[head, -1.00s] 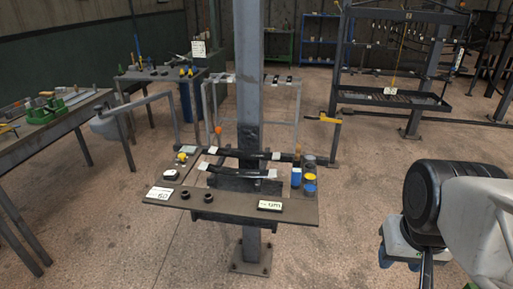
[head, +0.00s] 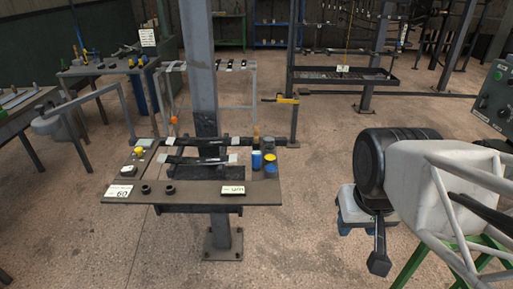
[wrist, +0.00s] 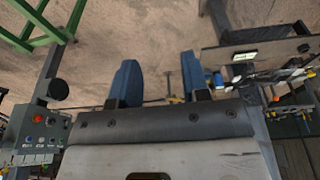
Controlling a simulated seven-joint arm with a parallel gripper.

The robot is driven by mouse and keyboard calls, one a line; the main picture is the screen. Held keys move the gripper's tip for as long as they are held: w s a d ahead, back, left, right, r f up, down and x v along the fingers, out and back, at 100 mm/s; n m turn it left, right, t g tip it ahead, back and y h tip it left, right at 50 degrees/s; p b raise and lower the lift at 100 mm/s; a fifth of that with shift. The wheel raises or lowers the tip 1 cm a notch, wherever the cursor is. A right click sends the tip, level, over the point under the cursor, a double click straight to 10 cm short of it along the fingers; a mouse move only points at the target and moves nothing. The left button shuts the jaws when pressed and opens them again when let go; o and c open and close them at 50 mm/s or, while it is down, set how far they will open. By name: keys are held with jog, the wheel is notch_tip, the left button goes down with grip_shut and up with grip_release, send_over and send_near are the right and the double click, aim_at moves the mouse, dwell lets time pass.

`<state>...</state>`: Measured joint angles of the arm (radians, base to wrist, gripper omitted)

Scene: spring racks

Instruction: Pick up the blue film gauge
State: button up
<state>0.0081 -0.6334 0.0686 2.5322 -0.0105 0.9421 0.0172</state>
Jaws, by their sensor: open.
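A small blue upright piece (head: 257,160) stands at the right end of the dark shelf on the post; it may be the blue film gauge, but it is too small to be sure. In the wrist view a small blue shape (wrist: 218,80) shows right of my fingers; I cannot tell if it is the same piece. My gripper (head: 358,229) points down at the right of the head view, apart from the shelf. Its two blue fingers are spread with nothing between them in the wrist view (wrist: 160,75).
The grey post (head: 201,80) rises behind. A control box (head: 495,100) and green stand are at right. Floor between shelf and gripper is clear.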

jog(key=shift+o, duration=0.3)
jog(key=o, duration=0.4)
jog(key=shift+o, duration=0.2)
